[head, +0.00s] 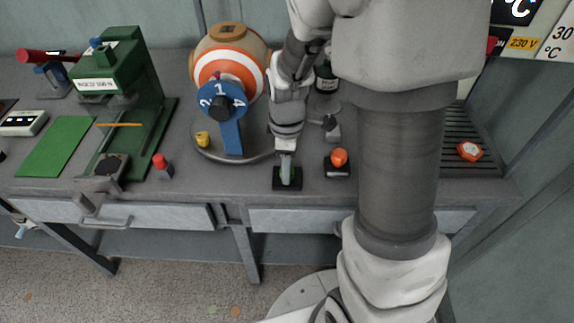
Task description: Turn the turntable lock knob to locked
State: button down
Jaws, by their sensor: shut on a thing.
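The turntable (258,156) is a round grey base at the middle of the bench, with a striped orange and white ball (250,75) above it. A blue numbered dial (222,101) stands in front of the ball. A small yellow knob (202,139) sits at the turntable's left edge. My gripper (286,170) points down to the right of the turntable, shut on a small pale green handle on a black base (288,184). The handle is largely hidden by my fingers. I cannot tell its setting, or whether this or the yellow knob is the turntable lock.
An orange-topped knob (339,157) on a black base stands just right of my gripper. A red-topped post (160,164) and a green press (126,75) stand to the left. A grey clamp-like part (331,128) is behind. The bench's front edge is close.

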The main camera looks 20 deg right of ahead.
jog(key=m+p, duration=0.1)
jog(key=m, duration=0.2)
jog(key=shift+m, duration=0.4)
jog(key=m, duration=0.4)
jog(key=shift+m+p, duration=0.3)
jog(key=shift+p, duration=0.1)
jog(key=m+p, duration=0.1)
jog(key=m, duration=0.3)
jog(key=shift+m, duration=0.3)
jog(key=shift+m+p, duration=0.65)
jog(key=shift+m, duration=1.45)
jog(key=shift+c, duration=2.2)
grip_release()
